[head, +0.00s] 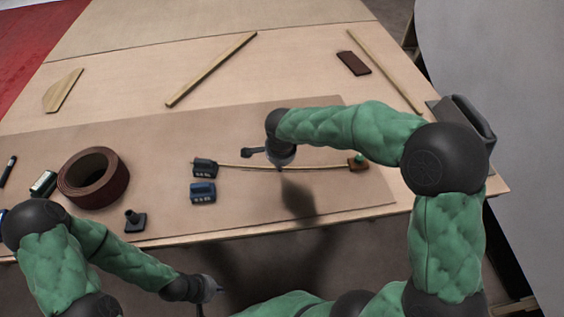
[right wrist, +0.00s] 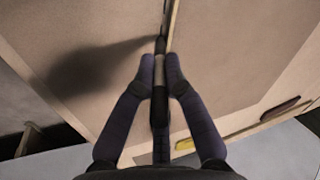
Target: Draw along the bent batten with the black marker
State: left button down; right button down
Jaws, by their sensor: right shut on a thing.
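I cannot tell whether the tip touches the sheet. My left gripper (head: 208,296) is low in front of the table's edge; its jaws are unclear.
A blue weight (head: 203,192) sits just in front of the dark one. A brown tape roll (head: 94,178), a black stand-like piece (head: 134,220) and a green-and-white item (head: 44,184) lie at left. Wooden strips (head: 211,69) and a dark red block (head: 353,63) lie farther back.

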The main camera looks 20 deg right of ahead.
jog(key=shift+w+a, duration=0.25)
jog(key=shift+a, duration=0.25)
jog(key=shift+a+b, duration=0.15)
jog(key=shift+b, duration=0.2)
jog(key=shift+w+a, duration=0.2)
jog(key=shift+a, duration=0.2)
jog(key=shift+w+a+b, duration=0.1)
jog(key=shift+a+b, duration=0.15)
jog(key=shift+b, duration=0.05)
jog(key=shift+w+a, duration=0.2)
jog(key=shift+a, duration=0.2)
jog(key=shift+a, duration=0.1)
jog(key=shift+w+a+b, duration=0.25)
jog(key=shift+a+b, duration=0.1)
jog(key=shift+a, duration=0.1)
